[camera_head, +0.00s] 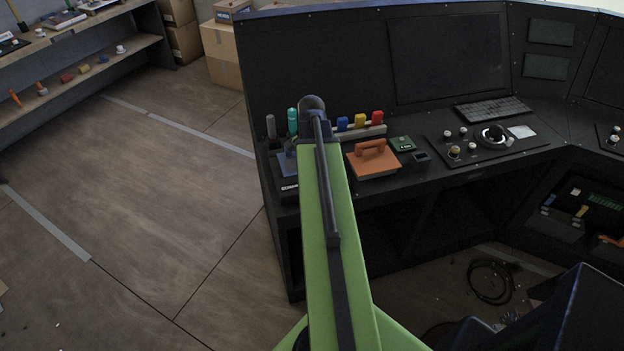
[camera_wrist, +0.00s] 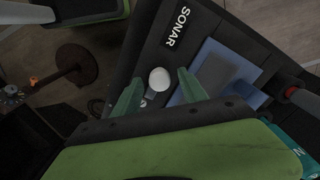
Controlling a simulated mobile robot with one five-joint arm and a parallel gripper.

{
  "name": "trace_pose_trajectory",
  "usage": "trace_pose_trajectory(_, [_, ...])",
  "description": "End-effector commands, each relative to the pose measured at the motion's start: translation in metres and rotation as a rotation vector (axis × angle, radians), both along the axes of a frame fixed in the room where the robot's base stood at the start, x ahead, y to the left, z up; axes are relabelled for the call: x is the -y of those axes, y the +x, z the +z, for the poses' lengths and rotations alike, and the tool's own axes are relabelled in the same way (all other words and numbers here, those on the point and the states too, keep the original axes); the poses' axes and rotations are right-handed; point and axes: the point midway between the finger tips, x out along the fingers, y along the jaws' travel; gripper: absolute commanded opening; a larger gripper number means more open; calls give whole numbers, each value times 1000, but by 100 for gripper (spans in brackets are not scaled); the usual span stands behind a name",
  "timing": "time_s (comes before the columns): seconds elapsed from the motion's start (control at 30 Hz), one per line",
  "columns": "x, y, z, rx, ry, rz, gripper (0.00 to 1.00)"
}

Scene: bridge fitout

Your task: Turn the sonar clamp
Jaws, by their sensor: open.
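In the wrist view, a pale round knob (camera_wrist: 159,79) with a small grey piece below it sits on a black panel (camera_wrist: 200,22) beside the white word SONAR. It appears to be the sonar clamp. My gripper (camera_wrist: 160,84) is open, with one green finger to the left of the knob and one to the right. Neither finger clearly touches it, and I cannot tell their height above the panel. In the head view, my arm hides the knob and the fingers; a panel with a white label (camera_head: 289,187) shows at the console's left end.
A blue pad (camera_wrist: 220,72) lies right of the knob, near the right finger. The floor at left is clear.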

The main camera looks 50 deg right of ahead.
Motion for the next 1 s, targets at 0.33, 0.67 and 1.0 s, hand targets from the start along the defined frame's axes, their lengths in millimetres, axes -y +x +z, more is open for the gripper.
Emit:
trace_pose_trajectory(0.33, [0,0,1,0,0,-1,34])
trace_pose_trajectory(0.67, [1,0,1,1,0,-1,0])
trace_pose_trajectory(1.0, [2,0,1,1,-2,42,0])
